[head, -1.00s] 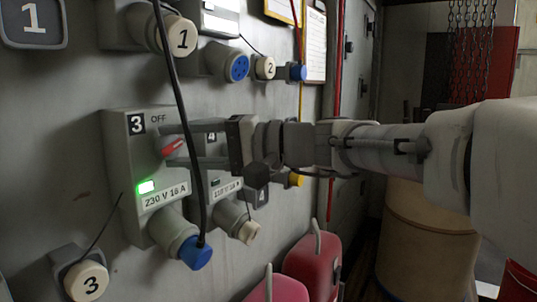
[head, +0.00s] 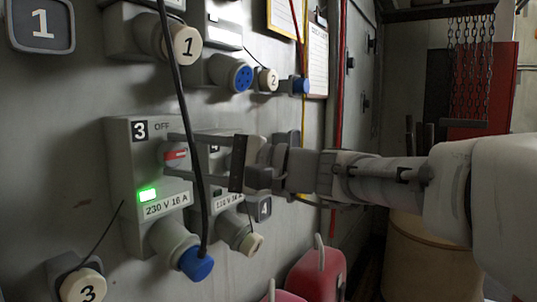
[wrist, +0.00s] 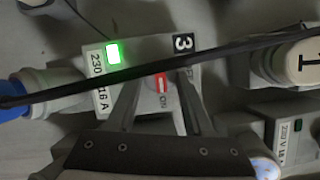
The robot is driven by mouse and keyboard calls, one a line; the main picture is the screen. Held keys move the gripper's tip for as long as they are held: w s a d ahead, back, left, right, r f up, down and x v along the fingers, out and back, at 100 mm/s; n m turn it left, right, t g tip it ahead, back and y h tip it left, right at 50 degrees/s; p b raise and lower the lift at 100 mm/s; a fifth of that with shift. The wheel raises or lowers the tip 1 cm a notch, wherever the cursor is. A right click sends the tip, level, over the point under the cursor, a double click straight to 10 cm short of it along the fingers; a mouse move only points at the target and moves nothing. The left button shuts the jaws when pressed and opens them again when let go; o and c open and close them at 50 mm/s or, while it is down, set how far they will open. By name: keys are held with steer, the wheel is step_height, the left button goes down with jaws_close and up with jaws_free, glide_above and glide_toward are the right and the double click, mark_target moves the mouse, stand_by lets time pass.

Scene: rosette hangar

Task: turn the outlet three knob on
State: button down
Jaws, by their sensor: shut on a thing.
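The outlet three box (head: 128,170) is grey, marked 3, on the wall at the left. Its knob (head: 177,155) has a red and white handle, lying about level in the head view. My gripper (head: 172,154) is shut on the knob, one finger above and one below. A green lamp (head: 147,195) on the box is lit. The fingers partly hide the knob.
A black cable (head: 184,110) hangs in front of the box and crosses the wrist view. A neighbouring outlet box (head: 222,195) sits right behind my gripper. A blue plug (head: 197,264) juts out below. Red canisters (head: 320,272) stand lower right.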

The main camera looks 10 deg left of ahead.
steer(key=shift+c, duration=1.5)
jaws_free()
steer(key=s+d+f+p, duration=0.1)
steer(key=d, duration=1.6)
steer(key=shift+s+d+f, duration=0.2)
steer(key=shift+s, duration=0.1)
